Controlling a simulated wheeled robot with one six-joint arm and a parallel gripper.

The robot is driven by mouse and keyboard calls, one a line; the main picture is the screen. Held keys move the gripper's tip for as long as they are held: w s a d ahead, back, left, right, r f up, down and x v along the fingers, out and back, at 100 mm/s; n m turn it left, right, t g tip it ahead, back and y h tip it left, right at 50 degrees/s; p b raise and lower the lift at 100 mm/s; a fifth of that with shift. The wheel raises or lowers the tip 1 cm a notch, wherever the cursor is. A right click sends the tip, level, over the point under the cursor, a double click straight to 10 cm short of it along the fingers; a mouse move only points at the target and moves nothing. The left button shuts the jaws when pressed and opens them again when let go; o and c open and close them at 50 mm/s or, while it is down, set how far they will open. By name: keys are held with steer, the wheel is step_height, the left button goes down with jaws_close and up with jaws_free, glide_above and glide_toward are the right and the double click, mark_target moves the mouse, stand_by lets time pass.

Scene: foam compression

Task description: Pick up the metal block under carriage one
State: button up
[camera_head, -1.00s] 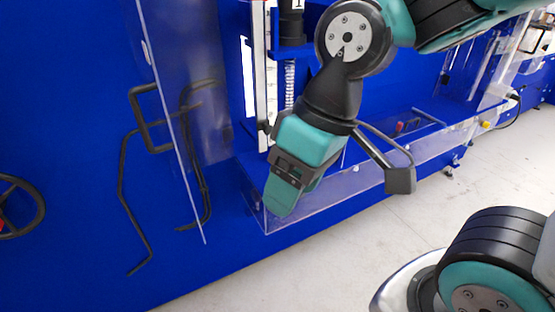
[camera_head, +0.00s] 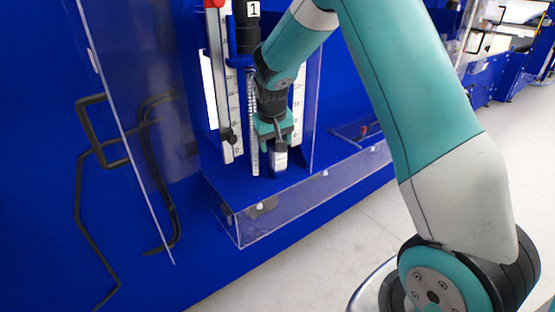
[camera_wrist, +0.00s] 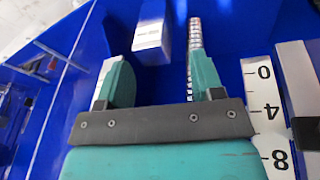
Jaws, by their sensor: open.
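The metal block (camera_head: 280,158) is small, silver-grey and stands upright on the blue shelf below the carriage marked 1 (camera_head: 246,33). In the wrist view the block (camera_wrist: 152,38) lies just ahead of the fingertips, between their lines and nearer the left finger. My gripper (camera_head: 275,135) is over the block in the head view and hides its upper part. In the wrist view my gripper (camera_wrist: 160,78) is open, with nothing between its fingers. The right finger is close to the coil spring (camera_wrist: 195,40).
Scale strips (camera_head: 226,105) stand left of the spring; one scale (camera_wrist: 266,110) is right of my gripper in the wrist view. A clear guard (camera_head: 270,215) edges the shelf front. Black bent rods (camera_head: 160,190) hang at left. Open floor (camera_head: 310,260) lies in front.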

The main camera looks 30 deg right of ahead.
mark_target(278, 161)
steer(key=w+d, duration=0.2)
steer(key=shift+w+d+p, duration=0.2)
steer(key=shift+w+p, duration=0.1)
steer(key=shift+w, duration=0.05)
steer(key=x, duration=0.5)
steer(key=shift+p, duration=0.3)
steer(key=shift+w, duration=0.1)
jaws_close()
